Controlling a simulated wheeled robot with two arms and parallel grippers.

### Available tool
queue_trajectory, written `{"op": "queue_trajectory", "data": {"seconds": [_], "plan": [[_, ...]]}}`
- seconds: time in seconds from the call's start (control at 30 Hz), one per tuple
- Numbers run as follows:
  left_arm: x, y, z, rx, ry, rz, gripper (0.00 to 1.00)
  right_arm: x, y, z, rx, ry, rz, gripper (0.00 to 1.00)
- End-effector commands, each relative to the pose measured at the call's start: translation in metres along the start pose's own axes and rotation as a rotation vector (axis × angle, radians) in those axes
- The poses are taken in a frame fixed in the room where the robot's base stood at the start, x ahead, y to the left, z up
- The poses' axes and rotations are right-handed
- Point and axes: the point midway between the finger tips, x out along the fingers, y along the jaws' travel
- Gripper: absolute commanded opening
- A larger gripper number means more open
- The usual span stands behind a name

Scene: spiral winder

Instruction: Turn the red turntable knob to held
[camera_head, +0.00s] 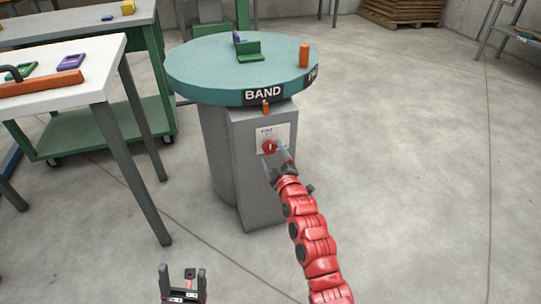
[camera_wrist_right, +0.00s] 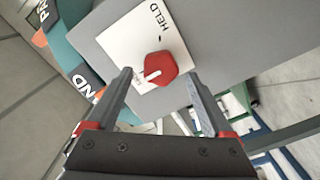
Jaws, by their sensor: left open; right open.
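The red turntable knob (camera_head: 268,146) sits on a white plate (camera_head: 262,135) on the front of the grey pedestal (camera_head: 252,185). In the right wrist view the knob (camera_wrist_right: 166,66) has a white pointer mark aimed away from the printed word HELD, toward the lower left. Another label there is partly hidden by a finger. My right gripper (camera_head: 276,157) is open just in front of the knob. In its wrist view the fingers (camera_wrist_right: 158,76) lie on either side of the knob; contact is not clear. My left gripper (camera_head: 182,276) is open and empty at the bottom, away from the pedestal.
The teal turntable (camera_head: 200,68) above the knob carries a green bracket (camera_head: 250,51), a purple piece (camera_head: 238,38) and an orange block (camera_head: 304,55). An orange pointer (camera_head: 266,107) sits below its BAND label. A white table (camera_head: 60,92) stands left. Floor at right is clear.

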Motion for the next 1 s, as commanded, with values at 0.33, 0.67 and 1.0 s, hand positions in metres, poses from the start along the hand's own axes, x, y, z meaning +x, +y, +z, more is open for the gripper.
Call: {"op": "queue_trajectory", "data": {"seconds": [0.33,0.67,1.0], "plan": [[-0.009,0.007,0.003,-0.011,-0.001,0.027,0.67,0.026,-0.001,0.0,-0.001,0.001,0.0,0.86],[-0.009,0.007,0.003,-0.011,-0.002,0.028,0.67,0.027,-0.001,0.0,-0.001,0.0,0.0,0.73],[-0.009,0.007,0.003,-0.011,-0.002,0.028,0.67,0.026,-0.001,0.0,-0.001,0.0,-0.001,0.12]]}}
